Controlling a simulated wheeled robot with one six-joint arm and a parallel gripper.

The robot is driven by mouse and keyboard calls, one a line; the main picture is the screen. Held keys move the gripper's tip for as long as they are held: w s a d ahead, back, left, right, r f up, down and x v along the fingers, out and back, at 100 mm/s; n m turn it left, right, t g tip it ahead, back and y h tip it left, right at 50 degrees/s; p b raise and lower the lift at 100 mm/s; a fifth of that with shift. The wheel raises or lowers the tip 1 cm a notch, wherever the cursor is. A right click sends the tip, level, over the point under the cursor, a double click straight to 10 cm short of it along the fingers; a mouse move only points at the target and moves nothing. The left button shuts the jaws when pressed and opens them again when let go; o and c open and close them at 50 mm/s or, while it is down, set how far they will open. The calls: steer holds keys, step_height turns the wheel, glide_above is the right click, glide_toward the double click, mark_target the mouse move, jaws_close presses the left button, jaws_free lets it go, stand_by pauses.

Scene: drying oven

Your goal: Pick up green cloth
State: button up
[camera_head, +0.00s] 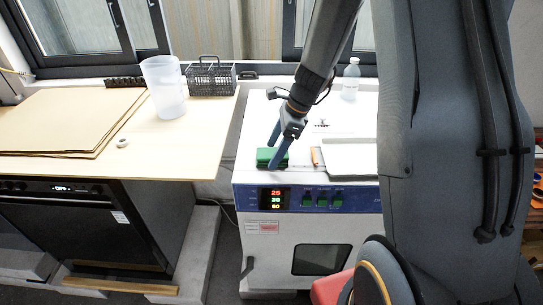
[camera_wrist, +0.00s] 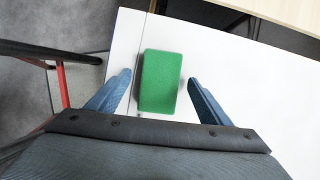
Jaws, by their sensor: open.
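The green cloth (camera_head: 266,155) is a small folded block lying on the white top of the drying oven (camera_head: 262,115), near its front left edge. In the wrist view the green cloth (camera_wrist: 160,82) shows as a green rectangle between the two blue fingers. My gripper (camera_head: 274,150) is open at the cloth in the head view. In the wrist view my gripper (camera_wrist: 158,88) has one finger on each side of the cloth, with a gap on both sides. I cannot tell how far the fingertips are above the oven top.
An orange pen-like item (camera_head: 315,157) and a grey flat case (camera_head: 350,158) lie right of the cloth. A clear bottle (camera_head: 351,80) stands at the back. A wooden table (camera_head: 190,135) to the left holds a plastic jug (camera_head: 164,90) and a black basket (camera_head: 212,79).

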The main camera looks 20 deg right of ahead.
steer(key=shift+f, duration=0.2)
stand_by(0.6)
steer(key=c, duration=1.1)
steer(key=shift+c, duration=0.2)
steer(key=shift+r, duration=0.1)
step_height(320, 180, up, 10)
steer(key=b, duration=0.2)
steer(key=shift+r, duration=0.2)
